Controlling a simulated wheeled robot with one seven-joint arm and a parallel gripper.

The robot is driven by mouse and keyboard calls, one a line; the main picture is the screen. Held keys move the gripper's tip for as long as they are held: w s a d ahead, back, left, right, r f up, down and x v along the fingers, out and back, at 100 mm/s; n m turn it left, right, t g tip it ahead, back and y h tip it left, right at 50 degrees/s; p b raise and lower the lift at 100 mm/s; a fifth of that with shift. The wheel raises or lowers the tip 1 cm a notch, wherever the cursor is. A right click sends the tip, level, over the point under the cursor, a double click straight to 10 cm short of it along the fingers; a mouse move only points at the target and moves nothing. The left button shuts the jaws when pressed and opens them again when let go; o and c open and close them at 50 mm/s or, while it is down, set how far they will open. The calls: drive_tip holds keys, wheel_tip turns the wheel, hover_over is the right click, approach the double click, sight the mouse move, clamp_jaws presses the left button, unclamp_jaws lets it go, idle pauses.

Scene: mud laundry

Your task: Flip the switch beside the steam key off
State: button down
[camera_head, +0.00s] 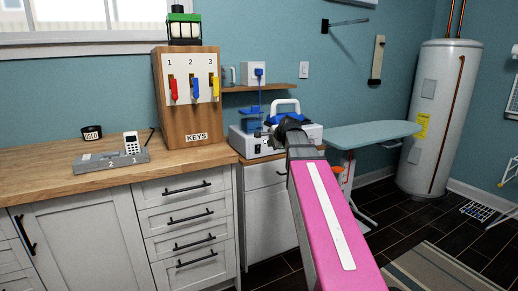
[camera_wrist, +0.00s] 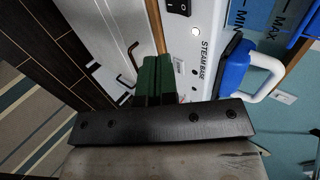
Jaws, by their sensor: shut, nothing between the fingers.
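The white steam base (camera_head: 248,146) stands on the low cabinet right of the wooden counter; its labelled front panel (camera_wrist: 206,95) fills the middle of the wrist view. A black rocker switch (camera_wrist: 178,7) sits on that panel at the top edge, partly cut off; I cannot tell its position. A round white spot (camera_wrist: 195,32) is near it. I cannot make out a key labelled steam. My gripper (camera_wrist: 156,76) has its green fingers shut and empty, in front of the panel and below the switch in the picture. In the head view my gripper (camera_head: 287,126) overlaps the steam base.
A wooden key rack (camera_head: 187,108) holds red, blue and yellow keys. A blue and white handled part (camera_wrist: 240,66) rises beside the panel. An ironing board (camera_head: 370,134) stands to the right. The floor in front is open, with a striped rug (camera_head: 440,270).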

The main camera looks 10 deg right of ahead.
sight(258, 145)
drive_tip(key=x, duration=0.8)
drive_tip(key=w+r+x, duration=0.1)
drive_tip(key=x, duration=0.2)
drive_tip(key=shift+w+a+f, duration=0.15)
drive_tip(key=shift+w+a, duration=0.05)
drive_tip(key=shift+w, duration=0.1)
drive_tip(key=shift+w+a, duration=0.3)
drive_tip(key=shift+w, duration=0.4)
drive_tip(key=shift+w+r, duration=0.2)
drive_tip(key=shift+w, duration=0.05)
drive_tip(key=shift+r, duration=0.15)
drive_tip(key=shift+r, duration=0.65)
